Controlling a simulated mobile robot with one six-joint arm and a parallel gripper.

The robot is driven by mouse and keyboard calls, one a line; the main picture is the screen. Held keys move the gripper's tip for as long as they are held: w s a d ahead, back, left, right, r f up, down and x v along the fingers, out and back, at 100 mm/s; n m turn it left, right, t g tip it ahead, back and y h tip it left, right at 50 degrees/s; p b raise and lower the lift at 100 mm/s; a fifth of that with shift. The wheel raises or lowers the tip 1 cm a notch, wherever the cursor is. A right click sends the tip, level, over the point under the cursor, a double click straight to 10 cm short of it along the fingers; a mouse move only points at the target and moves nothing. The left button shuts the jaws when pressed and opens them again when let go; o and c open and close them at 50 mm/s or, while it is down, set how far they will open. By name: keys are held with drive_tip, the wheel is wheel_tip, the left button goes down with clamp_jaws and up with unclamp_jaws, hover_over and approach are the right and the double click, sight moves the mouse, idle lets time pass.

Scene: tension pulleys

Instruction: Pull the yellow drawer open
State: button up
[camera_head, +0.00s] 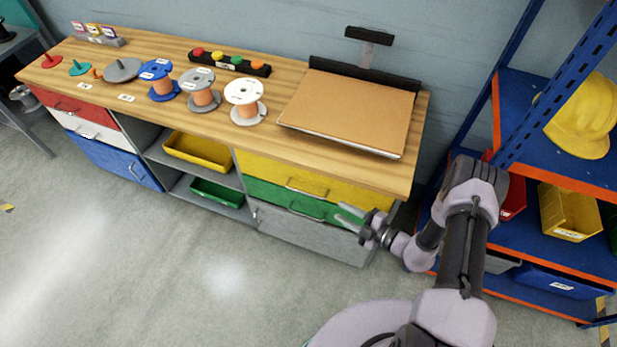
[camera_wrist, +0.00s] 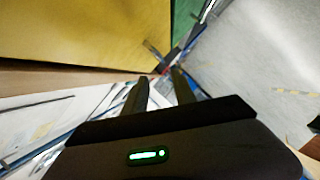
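The yellow drawer (camera_head: 262,166) is the top drawer at the right end of the workbench, and its front looks flush with the bench. Its light bar handle (camera_head: 306,191) is on the lower part of the front. My gripper (camera_head: 343,216) is to the right of the handle, in front of the drawers, apart from the handle. Its two fingers are spread and nothing shows between them. In the wrist view, the yellow drawer (camera_wrist: 75,30) fills the upper left, beyond the open gripper (camera_wrist: 158,76). A dark shape near the fingertips there is too blurred to tell.
The green drawer (camera_head: 267,190) is directly below, above a grey drawer (camera_head: 310,235). A blue shelf rack (camera_head: 535,160) with bins stands close on the right. Spools and a brown board (camera_head: 350,110) are on the bench top (camera_head: 265,135). The floor (camera_head: 200,270) in front is clear.

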sight(305, 192)
drive_tip(key=b+x, duration=0.2)
drive_tip(key=x, duration=0.5)
drive_tip(key=b+x, duration=0.2)
drive_tip(key=x, duration=0.6)
drive_tip(key=shift+s+a+f, duration=0.1)
drive_tip(key=shift+s+a, duration=0.15)
drive_tip(key=shift+w+a, duration=0.25)
clamp_jaws()
